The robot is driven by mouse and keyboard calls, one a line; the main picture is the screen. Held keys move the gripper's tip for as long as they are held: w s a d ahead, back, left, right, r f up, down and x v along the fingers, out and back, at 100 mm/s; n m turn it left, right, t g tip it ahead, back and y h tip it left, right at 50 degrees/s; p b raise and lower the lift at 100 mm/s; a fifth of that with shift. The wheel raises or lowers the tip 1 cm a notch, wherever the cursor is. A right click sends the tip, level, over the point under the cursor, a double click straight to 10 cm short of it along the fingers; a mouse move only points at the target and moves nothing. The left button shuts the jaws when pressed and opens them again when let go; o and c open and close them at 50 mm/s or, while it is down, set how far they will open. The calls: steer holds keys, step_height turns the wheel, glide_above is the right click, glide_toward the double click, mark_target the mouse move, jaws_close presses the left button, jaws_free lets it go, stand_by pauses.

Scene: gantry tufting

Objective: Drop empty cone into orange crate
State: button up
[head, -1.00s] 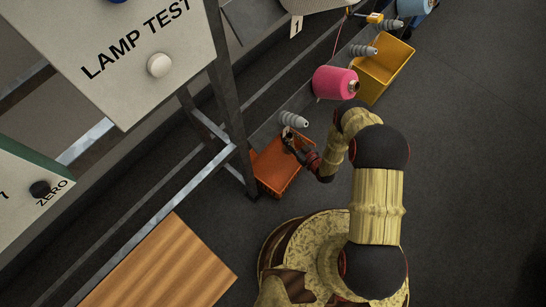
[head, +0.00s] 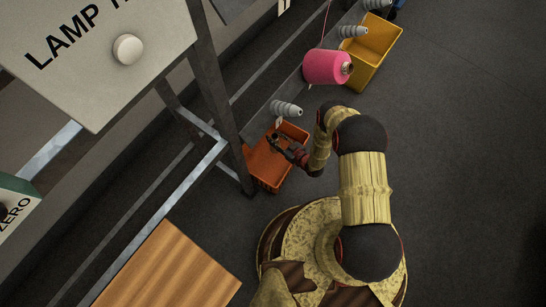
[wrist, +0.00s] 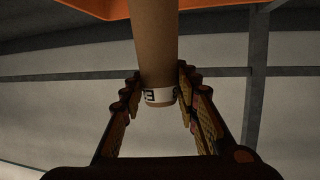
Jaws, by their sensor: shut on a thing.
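My gripper (wrist: 160,88) is shut on a tan, tube-like empty cone (wrist: 154,40), its fingers on either side of it. The cone has a white band with dark marks near one end; its other end runs out of the top of the wrist view. In the head view my gripper (head: 278,143) is over the orange crate (head: 266,175), and the cone is too small to make out clearly. An orange edge of the crate (wrist: 100,8) also shows at the top of the wrist view.
A grey ribbed peg (head: 286,109) sticks out just behind the crate. A pink yarn cone (head: 325,67) and a yellow crate (head: 366,65) are farther back. A metal frame post (head: 215,85) stands left of the crate. Open dark floor (head: 460,150) lies to the right.

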steer(key=shift+f, duration=0.1)
steer(key=o, duration=1.1)
steer(key=shift+s+d, duration=0.1)
steer(key=shift+v, duration=5.95)
